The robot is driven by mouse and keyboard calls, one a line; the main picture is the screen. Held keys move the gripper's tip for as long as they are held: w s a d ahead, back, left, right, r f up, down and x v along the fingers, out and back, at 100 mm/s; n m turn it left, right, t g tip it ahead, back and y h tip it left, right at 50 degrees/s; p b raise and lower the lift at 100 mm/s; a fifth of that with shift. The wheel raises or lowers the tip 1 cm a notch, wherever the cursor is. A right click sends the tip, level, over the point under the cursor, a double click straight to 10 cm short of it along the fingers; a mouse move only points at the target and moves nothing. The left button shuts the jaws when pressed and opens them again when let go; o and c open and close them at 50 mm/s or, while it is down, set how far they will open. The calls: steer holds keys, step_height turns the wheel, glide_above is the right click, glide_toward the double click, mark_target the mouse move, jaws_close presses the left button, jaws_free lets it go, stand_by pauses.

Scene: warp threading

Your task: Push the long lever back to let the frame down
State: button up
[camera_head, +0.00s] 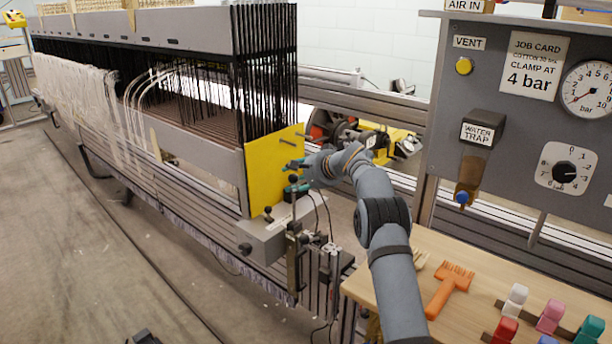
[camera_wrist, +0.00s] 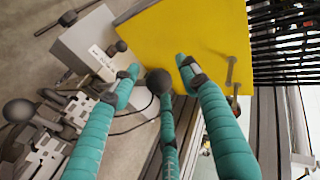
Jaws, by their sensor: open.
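My gripper (camera_head: 298,176) has teal fingers and reaches in from the right, in front of the yellow end plate (camera_head: 268,172) of the loom. In the wrist view its fingers (camera_wrist: 158,70) are spread open. A dark round knob (camera_wrist: 158,80) shows between them, close to the middle finger. I cannot tell whether they touch. In the head view a thin upright lever (camera_head: 293,218) stands below the gripper, and its top is hidden by the fingers. This appears to be the long lever. The frame (camera_head: 190,145) with its warp threads lies left of the yellow plate.
A shorter lever knob (camera_head: 268,212) sits on the grey box (camera_head: 275,235) below the plate. Another ball-ended rod (camera_wrist: 18,110) shows in the wrist view. A wooden bench (camera_head: 470,265) with an orange tool (camera_head: 448,288) and coloured clips is right. A grey gauge panel (camera_head: 520,110) stands behind.

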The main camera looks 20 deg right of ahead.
steer(key=v, duration=1.1)
steer(key=shift+s, duration=0.2)
steer(key=shift+w, duration=0.1)
steer(key=x, duration=1.2)
